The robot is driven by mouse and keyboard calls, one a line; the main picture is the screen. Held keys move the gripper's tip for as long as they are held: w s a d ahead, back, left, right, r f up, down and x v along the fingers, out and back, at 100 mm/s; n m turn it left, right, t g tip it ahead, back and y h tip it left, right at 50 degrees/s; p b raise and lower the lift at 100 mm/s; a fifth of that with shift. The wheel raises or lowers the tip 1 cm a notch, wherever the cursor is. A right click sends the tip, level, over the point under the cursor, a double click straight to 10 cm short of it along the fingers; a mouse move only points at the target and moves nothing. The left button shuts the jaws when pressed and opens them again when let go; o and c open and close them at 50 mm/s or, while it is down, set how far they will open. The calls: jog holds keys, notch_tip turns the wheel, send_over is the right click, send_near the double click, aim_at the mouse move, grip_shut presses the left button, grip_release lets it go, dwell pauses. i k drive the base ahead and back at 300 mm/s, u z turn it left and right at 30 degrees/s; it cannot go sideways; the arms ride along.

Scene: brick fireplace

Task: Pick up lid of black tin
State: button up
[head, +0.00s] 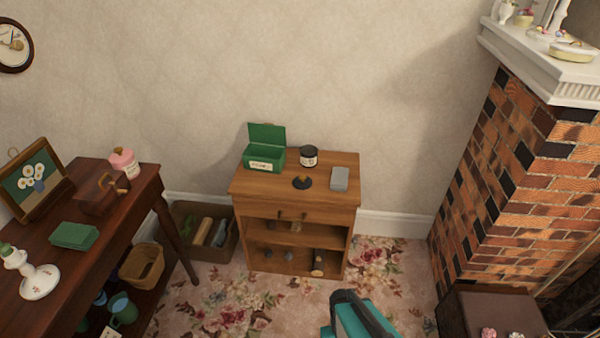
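A small black tin (308,158) with a pale label stands upright on the top of a wooden cabinet (240,190), towards the back. A round black lid (302,184) with a small brownish knob on top lies flat on the cabinet top in front of the tin, apart from it. My gripper's fingers do not show in the head view, so I cannot see whether they are open or shut. Nothing covers the lid or the tin.
A green open box (264,158) stands left of the tin. A grey block (340,178) lies right of the lid. A dark wooden table (130,205) with several items stands left. The brick fireplace (510,170) is right. Flowered carpet (380,265) lies in front.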

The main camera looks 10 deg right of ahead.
aim_at(301, 182)
jog(key=i, duration=0.7)
jog(key=z, duration=0.45)
jog(key=k, duration=0.15)
jog(key=u, duration=2.85)
jog(key=i, duration=0.55)
